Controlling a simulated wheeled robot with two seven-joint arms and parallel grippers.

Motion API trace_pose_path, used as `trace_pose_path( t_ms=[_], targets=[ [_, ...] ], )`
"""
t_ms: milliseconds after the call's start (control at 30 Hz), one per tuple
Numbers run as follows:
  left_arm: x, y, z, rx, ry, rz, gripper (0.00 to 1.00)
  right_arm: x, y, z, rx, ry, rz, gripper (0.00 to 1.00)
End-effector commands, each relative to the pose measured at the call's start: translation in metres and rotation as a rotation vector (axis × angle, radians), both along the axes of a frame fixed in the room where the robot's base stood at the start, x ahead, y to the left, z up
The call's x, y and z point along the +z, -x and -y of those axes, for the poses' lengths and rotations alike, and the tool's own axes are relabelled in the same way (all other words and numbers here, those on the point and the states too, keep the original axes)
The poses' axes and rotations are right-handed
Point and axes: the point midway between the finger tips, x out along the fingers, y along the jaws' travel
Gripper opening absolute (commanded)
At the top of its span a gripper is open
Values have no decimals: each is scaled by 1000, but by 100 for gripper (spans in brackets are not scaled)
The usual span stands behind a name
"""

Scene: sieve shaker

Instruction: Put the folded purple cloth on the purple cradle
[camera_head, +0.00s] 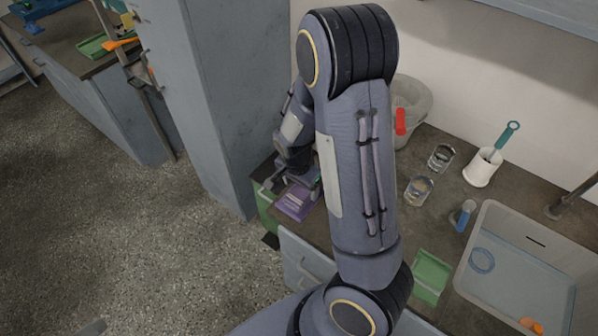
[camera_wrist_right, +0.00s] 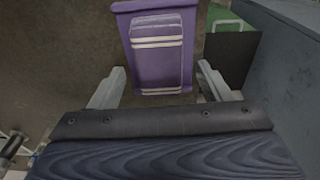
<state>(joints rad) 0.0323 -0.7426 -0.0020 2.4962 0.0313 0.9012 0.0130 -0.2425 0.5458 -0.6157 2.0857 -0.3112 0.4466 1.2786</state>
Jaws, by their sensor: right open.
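The purple cradle (camera_wrist_right: 122,8) lies on the dark counter, ahead of my right gripper in the right wrist view. The folded purple cloth (camera_wrist_right: 158,55), with pale stripes, lies flat on it, with cradle showing around it. In the head view the purple cloth and cradle show as one small patch (camera_head: 297,202) by the counter's left end, partly hidden by my right arm. My right gripper (camera_wrist_right: 160,68) is open, its fingers apart to either side of the near end of the cloth, with nothing gripped. My left gripper is not recognisable in either view.
A tall grey cabinet (camera_head: 225,100) stands just left of the counter. A green container (camera_wrist_right: 225,25) is beside the cradle. To the right are glass beakers (camera_head: 418,190), a white holder with a brush (camera_head: 482,170), a green tray (camera_head: 431,275) and a sink (camera_head: 490,215).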

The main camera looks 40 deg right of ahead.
Motion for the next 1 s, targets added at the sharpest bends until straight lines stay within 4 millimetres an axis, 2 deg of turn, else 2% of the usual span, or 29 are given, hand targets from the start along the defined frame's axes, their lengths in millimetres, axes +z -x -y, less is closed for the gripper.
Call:
trace_pose_path(
  t_ms=[100, 300, 567, 667, 767, 900, 1000],
  targets=[
    [2, 0, 0, 0, 0, 0, 94, 30, -1, -4, 2, -1, 8, 71],
    [5, 0, 0, 0, 0, 0, 94, 68, 1, -8, 3, -2, 5, 71],
    [7, 0, 0, 0, 0, 0, 94, 92, 6, -14, 20, -25, 6, 71],
    [7, 0, 0, 0, 0, 0, 94, 103, 18, -24, 95, -103, 32, 71],
    [6, 0, 0, 0, 0, 0, 94, 125, 38, -42, 250, -212, 101, 71],
    [6, 0, 0, 0, 0, 0, 94, 166, 75, -70, 546, -294, 266, 71],
    [6, 0, 0, 0, 0, 0, 94, 188, 102, -86, 755, -272, 383, 71]
  ],
)
